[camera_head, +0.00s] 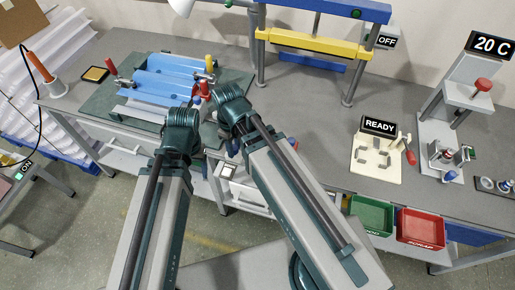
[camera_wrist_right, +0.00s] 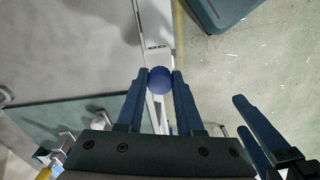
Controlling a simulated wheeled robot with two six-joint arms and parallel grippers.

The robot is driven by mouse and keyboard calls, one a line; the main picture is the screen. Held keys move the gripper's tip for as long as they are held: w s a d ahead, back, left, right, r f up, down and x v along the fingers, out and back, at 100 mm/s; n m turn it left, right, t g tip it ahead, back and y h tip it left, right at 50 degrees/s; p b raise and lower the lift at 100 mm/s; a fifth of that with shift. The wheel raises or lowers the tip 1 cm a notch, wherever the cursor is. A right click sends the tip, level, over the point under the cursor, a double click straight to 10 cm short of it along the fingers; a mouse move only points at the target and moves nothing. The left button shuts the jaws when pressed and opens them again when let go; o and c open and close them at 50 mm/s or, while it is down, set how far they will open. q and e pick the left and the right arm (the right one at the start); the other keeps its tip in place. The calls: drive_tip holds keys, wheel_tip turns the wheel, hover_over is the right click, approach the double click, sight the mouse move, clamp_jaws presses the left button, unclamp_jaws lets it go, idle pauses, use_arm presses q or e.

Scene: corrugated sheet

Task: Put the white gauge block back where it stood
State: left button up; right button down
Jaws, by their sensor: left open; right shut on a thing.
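My right gripper (camera_wrist_right: 159,77) is shut on a round blue knob (camera_wrist_right: 159,82) in the right wrist view. A narrow white part shows just under the knob between the fingers; I cannot tell whether it is the white gauge block. My left gripper (camera_wrist_right: 237,113) is open and empty at the lower right of that view. In the head view both arms reach to the bench's front edge, and their links hide most of the grippers. I cannot make out the white gauge block for certain there.
A cream plate (camera_head: 377,172) with grey pieces and a READY sign stands on the bench right of my arms. Green (camera_head: 370,215) and red (camera_head: 420,228) bins hang at the front edge. A blue corrugated sheet (camera_head: 165,82) lies back left. Bare bench (camera_head: 300,125) shows between.

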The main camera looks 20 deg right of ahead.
drive_tip(key=w+a+f+b, duration=0.1)
drive_tip(key=w+a+f, duration=0.1)
drive_tip(key=a+f, duration=0.15)
drive_tip(key=w+d+f+b, duration=0.1)
drive_tip(key=w+d+b, duration=0.1)
drive_tip(key=d, duration=0.2)
drive_tip(key=w+d+f+b, duration=0.1)
drive_tip(key=w+d+f, duration=0.1)
drive_tip(key=w+d, duration=0.1)
drive_tip(key=w+d+f+b, duration=0.1)
drive_tip(key=w+d+b, duration=0.1)
drive_tip(key=d, duration=0.3)
drive_tip(key=shift+w+d+f+b, duration=0.1)
drive_tip(key=shift+w+f+b, duration=0.1)
drive_tip(key=shift+f+b, duration=0.15)
use_arm(q)
wheel_tip(320, 180, down, 8)
use_arm(e)
drive_tip(key=shift+r, duration=0.15)
use_arm(q)
drive_tip(key=shift+r, duration=0.15)
use_arm(e)
drive_tip(key=c, duration=0.5)
unclamp_jaws()
drive_tip(key=shift+c, duration=0.2)
